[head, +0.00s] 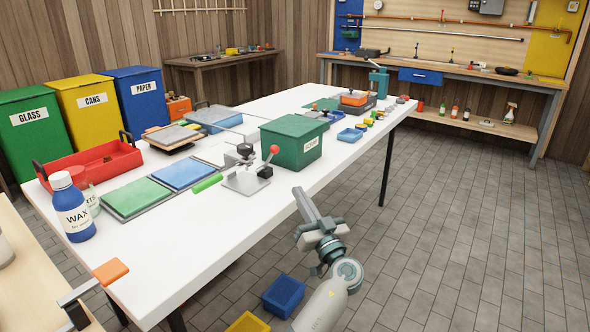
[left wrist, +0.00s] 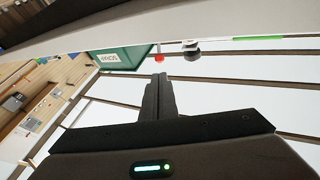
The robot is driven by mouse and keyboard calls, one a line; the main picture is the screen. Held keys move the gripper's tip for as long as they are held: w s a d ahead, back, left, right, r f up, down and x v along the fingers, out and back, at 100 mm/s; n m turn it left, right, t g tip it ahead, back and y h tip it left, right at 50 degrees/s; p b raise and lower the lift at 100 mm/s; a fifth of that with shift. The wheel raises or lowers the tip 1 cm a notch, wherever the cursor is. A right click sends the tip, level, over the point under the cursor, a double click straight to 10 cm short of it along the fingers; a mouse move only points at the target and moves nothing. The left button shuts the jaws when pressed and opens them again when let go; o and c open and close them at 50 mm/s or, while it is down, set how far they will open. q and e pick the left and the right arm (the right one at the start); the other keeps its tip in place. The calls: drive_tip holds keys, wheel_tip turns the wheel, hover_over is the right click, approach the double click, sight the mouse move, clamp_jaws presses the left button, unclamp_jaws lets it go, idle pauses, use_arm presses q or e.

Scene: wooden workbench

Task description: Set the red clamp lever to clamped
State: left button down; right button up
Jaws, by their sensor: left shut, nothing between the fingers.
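The toggle clamp (head: 245,180) stands on the white table near its front edge, with a metal base and black parts. Its lever ends in a red ball knob (head: 274,150) that sticks up at the clamp's right side. In the left wrist view the red knob (left wrist: 159,58) shows just beyond my fingertips, beside a dark rounded part (left wrist: 191,52). My left gripper (head: 298,190) is shut and empty, off the table's front edge, to the right of and nearer than the clamp. It appears apart from the lever. My right gripper is not in view.
A green box (head: 291,145) stands just behind and right of the clamp. A bright green cylinder (head: 207,183) and a blue panel (head: 184,173) lie to its left. The white tabletop (head: 190,245) in front is clear. Blue (head: 283,296) and yellow bins are below.

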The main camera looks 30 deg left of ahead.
sight(276, 152)
use_arm(q)
drive_tip(key=shift+d, duration=0.1)
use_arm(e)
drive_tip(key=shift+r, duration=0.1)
